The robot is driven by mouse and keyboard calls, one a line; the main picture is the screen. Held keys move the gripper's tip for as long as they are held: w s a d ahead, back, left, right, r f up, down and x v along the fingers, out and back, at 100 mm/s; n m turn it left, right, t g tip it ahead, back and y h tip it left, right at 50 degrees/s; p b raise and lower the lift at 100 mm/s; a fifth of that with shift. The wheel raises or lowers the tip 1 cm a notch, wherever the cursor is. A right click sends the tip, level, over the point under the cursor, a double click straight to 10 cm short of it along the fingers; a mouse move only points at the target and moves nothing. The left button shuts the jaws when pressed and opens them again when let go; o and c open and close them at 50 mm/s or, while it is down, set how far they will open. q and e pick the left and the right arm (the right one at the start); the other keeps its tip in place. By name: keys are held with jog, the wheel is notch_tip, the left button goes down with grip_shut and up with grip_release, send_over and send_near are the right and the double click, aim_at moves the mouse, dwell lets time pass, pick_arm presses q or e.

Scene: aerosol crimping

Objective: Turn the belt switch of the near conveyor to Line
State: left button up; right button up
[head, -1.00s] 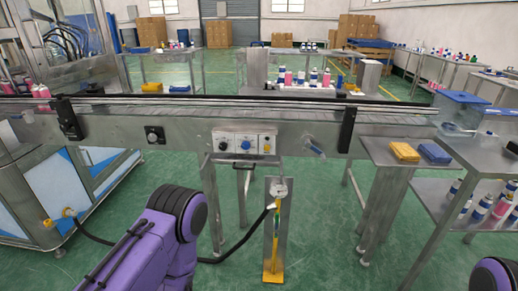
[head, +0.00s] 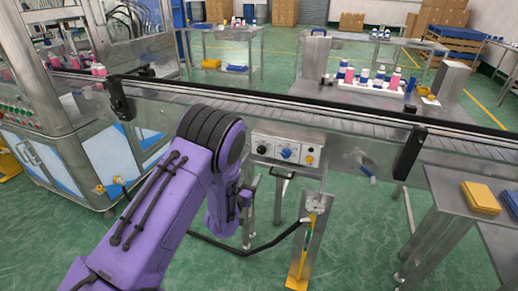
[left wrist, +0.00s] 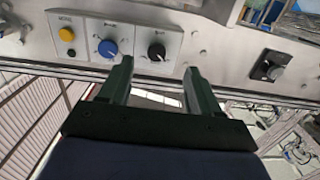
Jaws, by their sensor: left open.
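The near conveyor (head: 330,115) crosses the head view. Its control panel (head: 275,143) carries a black knob (head: 262,148), a blue knob (head: 287,153) and a yellow button (head: 309,159); the labels are too small to read. In the left wrist view the panel appears turned over, with the blue knob (left wrist: 107,48) and black knob (left wrist: 156,51) beyond my fingertips. My left gripper (left wrist: 158,78) is open and empty, its fingers apart from the knobs. My right gripper is out of view.
A separate black switch (left wrist: 270,67) sits on the conveyor side in the left wrist view. A blue-handled valve (head: 366,172) projects right of the panel. A post with a yellow foot (head: 298,275) and hose stands below. A side table (head: 455,185) is at right.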

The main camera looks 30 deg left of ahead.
aim_at(261, 152)
pick_arm(q)
jog(key=shift+t, duration=0.4)
jog(key=x, duration=0.4)
jog(key=r+p+x, duration=0.1)
jog(key=x, duration=0.7)
jog(key=shift+s+r+p, duration=0.1)
jog(key=shift+r+p, duration=0.2)
jog(key=shift+r, duration=0.1)
jog(key=c, duration=1)
